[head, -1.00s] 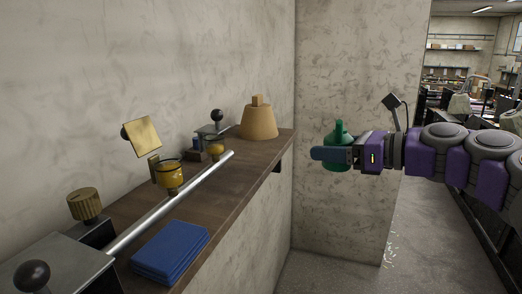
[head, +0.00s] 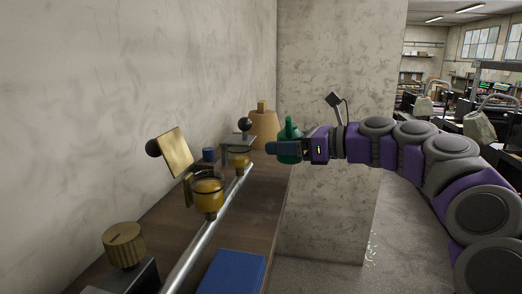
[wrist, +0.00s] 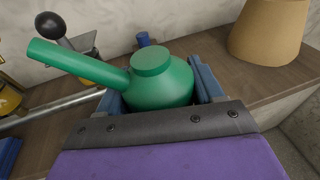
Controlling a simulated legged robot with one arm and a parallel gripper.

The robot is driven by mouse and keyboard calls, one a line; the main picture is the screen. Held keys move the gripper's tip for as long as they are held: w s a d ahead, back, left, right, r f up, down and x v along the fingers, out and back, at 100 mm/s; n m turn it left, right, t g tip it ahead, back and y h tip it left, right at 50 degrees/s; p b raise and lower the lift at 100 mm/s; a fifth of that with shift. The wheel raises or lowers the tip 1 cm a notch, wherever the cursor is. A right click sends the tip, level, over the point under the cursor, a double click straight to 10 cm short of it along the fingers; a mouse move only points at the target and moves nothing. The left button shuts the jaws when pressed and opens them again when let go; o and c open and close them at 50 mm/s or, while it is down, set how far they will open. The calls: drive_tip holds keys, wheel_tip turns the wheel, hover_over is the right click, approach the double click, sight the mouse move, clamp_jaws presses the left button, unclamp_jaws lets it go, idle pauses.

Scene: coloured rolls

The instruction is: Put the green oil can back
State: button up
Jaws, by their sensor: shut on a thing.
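The green oil can (head: 290,128) is held in my gripper (head: 285,148), upright, near the far right end of the wooden shelf. In the wrist view the green oil can (wrist: 165,82) sits between the two blue fingers, its spout pointing to the upper left. My gripper (wrist: 168,92) is shut on its body. In the head view the fingers cover part of the can. Whether its base touches the shelf cannot be told.
A tan cone-shaped object (head: 264,129) stands behind the can and at the right in the wrist view (wrist: 268,30).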

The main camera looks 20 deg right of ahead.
hover_over(260, 160)
drive_tip(key=s, duration=0.1)
drive_tip(key=shift+f, duration=0.55)
drive_tip(key=shift+w+d, duration=0.25)
drive_tip(key=shift+w, duration=0.3)
drive_tip(key=shift+a+f+b, duration=0.25)
drive_tip(key=shift+f+b, duration=0.05)
drive_tip(key=shift+f, duration=0.6)
drive_tip(key=shift+a+f+b, duration=0.2)
drive_tip(key=shift+f+b, duration=0.05)
drive_tip(key=shift+f, duration=0.65)
drive_tip(key=shift+d, duration=0.1)
drive_tip(key=o, duration=1.3)
drive_tip(key=shift+d, duration=0.1)
